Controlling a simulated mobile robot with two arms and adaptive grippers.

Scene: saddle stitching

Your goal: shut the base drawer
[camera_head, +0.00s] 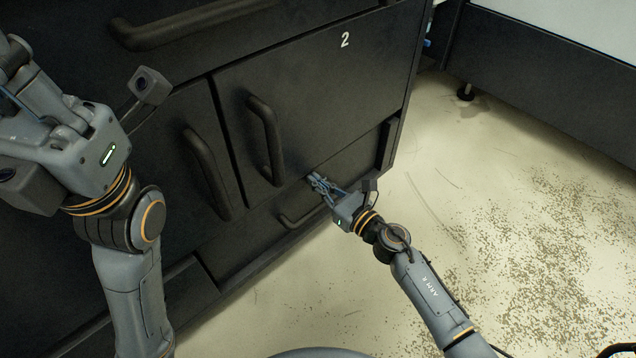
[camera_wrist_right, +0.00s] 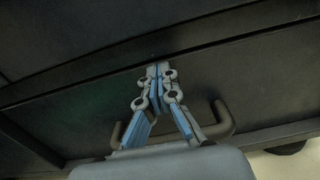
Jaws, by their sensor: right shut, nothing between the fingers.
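The base drawer (camera_head: 345,170) is the low dark front near the floor, under the cabinet doors. Its bar handle (camera_head: 290,219) also shows in the right wrist view (camera_wrist_right: 222,118). My right gripper (camera_head: 314,180) is shut and empty at the upper part of the drawer front. In the right wrist view its fingertips (camera_wrist_right: 158,70) meet above the handle, close to the seam along the drawer's top edge; I cannot tell whether they touch. The drawer looks nearly flush with the cabinet; any small gap is unclear. My left gripper (camera_head: 18,55) is partly cut off at the upper left.
The dark cabinet (camera_head: 310,90) has two vertical door handles, the right one (camera_head: 264,140) above my right gripper, and a long upper handle (camera_head: 190,22). The pale speckled floor (camera_head: 520,220) is open to the right. Another dark unit (camera_head: 540,75) stands at the back right.

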